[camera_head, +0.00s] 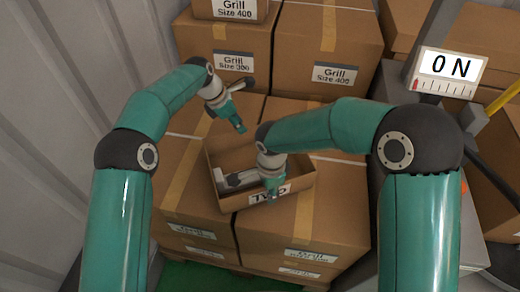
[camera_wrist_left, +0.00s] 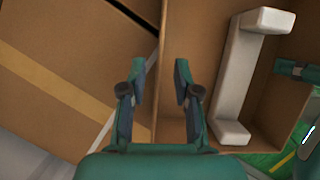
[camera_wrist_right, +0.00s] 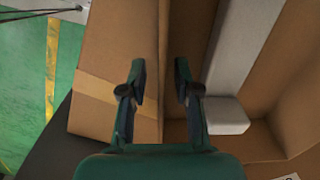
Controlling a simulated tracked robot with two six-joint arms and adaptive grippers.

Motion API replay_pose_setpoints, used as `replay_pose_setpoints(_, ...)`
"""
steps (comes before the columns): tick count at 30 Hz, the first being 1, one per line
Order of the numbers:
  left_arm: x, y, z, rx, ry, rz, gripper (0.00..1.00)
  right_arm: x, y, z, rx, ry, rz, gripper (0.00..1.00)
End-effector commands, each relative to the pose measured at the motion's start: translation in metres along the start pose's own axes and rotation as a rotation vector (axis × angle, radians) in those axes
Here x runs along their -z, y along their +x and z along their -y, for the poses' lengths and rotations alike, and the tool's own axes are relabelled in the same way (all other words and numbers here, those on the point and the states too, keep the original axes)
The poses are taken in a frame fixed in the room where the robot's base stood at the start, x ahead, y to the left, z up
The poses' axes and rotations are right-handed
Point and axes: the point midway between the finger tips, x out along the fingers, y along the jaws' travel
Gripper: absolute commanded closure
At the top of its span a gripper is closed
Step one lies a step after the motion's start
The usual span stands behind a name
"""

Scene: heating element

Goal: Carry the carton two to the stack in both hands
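I cannot tell whether any finger touches the cardboard.
Large taped Grill cartons (camera_head: 328,45) stand stacked behind, and others (camera_head: 185,190) lie underneath. A force display reading 0 N (camera_head: 450,68) is at the right. A corrugated wall (camera_head: 60,90) is at the left. Green floor (camera_head: 215,278) shows in front.

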Motion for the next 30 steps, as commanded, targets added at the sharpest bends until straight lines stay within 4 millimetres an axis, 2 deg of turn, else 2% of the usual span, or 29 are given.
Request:
replay_pose_setpoints(6,-0.001,-0.046,-0.002,-0.003,0.000,0.002,0.69,0.000,0.000,0.000,0.000,0.000,0.000,0.69)
replay_pose_setpoints(13,-0.001,-0.080,-0.003,-0.003,0.000,0.002,0.69,0.000,0.000,0.000,0.000,0.000,0.000,0.69)
replay_pose_setpoints(20,-0.001,-0.089,-0.002,0.000,-0.001,0.001,0.69,0.000,-0.012,0.001,0.004,0.001,0.000,0.69)
replay_pose_setpoints(23,-0.001,-0.089,-0.002,0.000,0.000,0.001,0.69,0.000,-0.026,0.002,0.006,0.001,0.000,0.69)
replay_pose_setpoints(30,-0.001,-0.089,-0.002,0.000,0.000,0.001,0.69,0.000,-0.074,0.002,0.006,0.002,0.001,0.69)
